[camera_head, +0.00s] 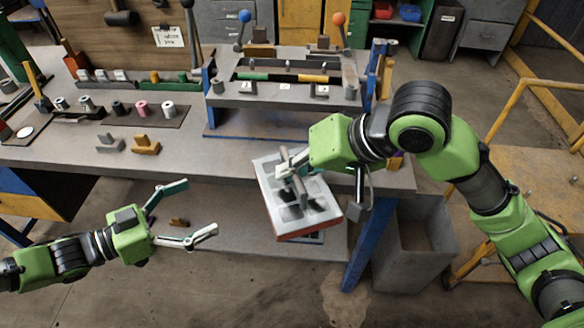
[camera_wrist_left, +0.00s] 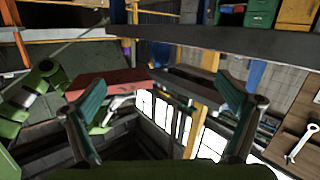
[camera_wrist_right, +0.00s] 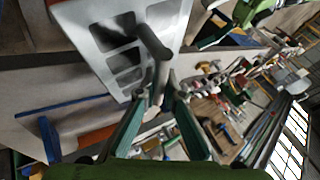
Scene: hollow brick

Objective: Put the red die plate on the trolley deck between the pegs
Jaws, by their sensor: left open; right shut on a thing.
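My left gripper (camera_head: 190,213) is open and empty, apart from the plate. In the left wrist view the plate's red side (camera_wrist_left: 106,82) shows beyond the open fingers. The trolley deck (camera_head: 540,172) lies at the right, partly behind my right arm.
The workbench (camera_head: 225,172) carries a press-like fixture (camera_head: 285,95) and several small parts. A grey bin (camera_head: 412,250) stands between the bench and the trolley. The trolley's yellow rail (camera_head: 505,110) rises beside the deck. Floor in front is clear.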

